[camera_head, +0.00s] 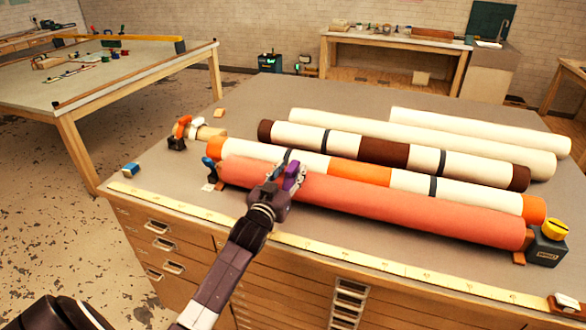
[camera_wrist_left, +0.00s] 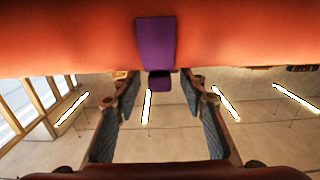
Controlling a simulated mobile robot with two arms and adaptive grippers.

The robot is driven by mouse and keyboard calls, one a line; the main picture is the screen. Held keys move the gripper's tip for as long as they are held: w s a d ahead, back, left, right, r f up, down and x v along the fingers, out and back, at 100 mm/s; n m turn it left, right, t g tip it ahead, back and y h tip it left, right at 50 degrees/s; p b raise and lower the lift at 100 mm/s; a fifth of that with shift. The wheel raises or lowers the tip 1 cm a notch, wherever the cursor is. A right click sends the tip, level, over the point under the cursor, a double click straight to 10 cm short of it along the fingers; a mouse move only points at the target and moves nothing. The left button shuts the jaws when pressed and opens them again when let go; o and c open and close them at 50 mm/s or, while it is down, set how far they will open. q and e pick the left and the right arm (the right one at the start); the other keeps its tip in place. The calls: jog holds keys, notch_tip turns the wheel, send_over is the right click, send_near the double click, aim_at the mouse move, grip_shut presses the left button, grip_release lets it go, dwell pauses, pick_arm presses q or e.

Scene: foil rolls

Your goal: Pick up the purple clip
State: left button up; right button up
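The purple clip (camera_head: 296,174) sits on the front coral-red roll (camera_head: 400,207), left of the roll's middle. My left gripper (camera_head: 286,177) reaches in from the front and is right at the clip, partly covering it in the head view. In the left wrist view the clip (camera_wrist_left: 155,42) lies against the orange-red roll surface (camera_wrist_left: 60,38), and its darker small end points toward my gripper. My left gripper (camera_wrist_left: 160,86) is open, with one finger on each side and a gap to the clip on both sides. My right gripper is not in view.
Several other rolls lie behind the coral one: a white and orange roll (camera_head: 310,160), a white and brown one (camera_head: 350,145) and plain cream ones (camera_head: 430,138). A yellow-topped dark box (camera_head: 548,245) stands at right. A yellow ruler strip (camera_head: 330,251) runs along the front edge.

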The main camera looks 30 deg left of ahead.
pick_arm(q)
jog(key=shift+w+a, duration=0.1)
jog(key=shift+w, duration=0.55)
jog(key=c, duration=1)
grip_shut()
jog(key=shift+r, duration=0.15)
